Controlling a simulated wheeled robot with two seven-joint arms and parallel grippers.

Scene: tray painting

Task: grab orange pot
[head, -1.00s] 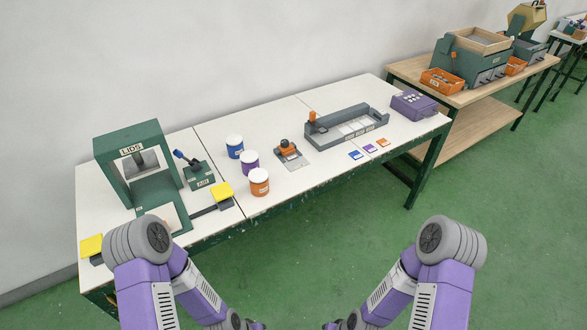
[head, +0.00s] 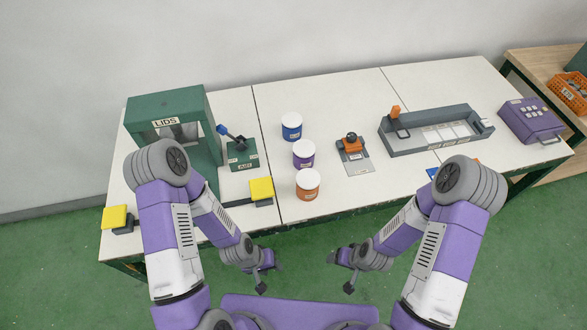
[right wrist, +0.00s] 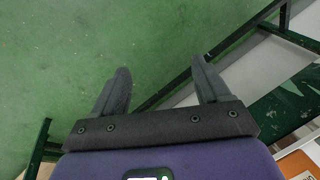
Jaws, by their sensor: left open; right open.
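The orange pot (head: 307,190) has a white lid and stands upright near the front edge of the white table (head: 235,105). The purple pot (head: 303,159) and the blue pot (head: 292,132) stand behind it in a row, both with white lids. My left gripper (head: 270,277) is open and empty, in front of the table and below-left of the orange pot in the head view. My right gripper (head: 340,273) is open and empty, below-right of that pot. In the right wrist view its two fingers (right wrist: 160,72) are apart over green floor and a dark table leg.
A green LIDS press (head: 172,104), a small green lever box (head: 243,160) and yellow pads (head: 262,189) stand left of the pots. An orange-topped stamp (head: 353,147), a grey slotted tray (head: 432,148) and a purple box (head: 531,117) stand right.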

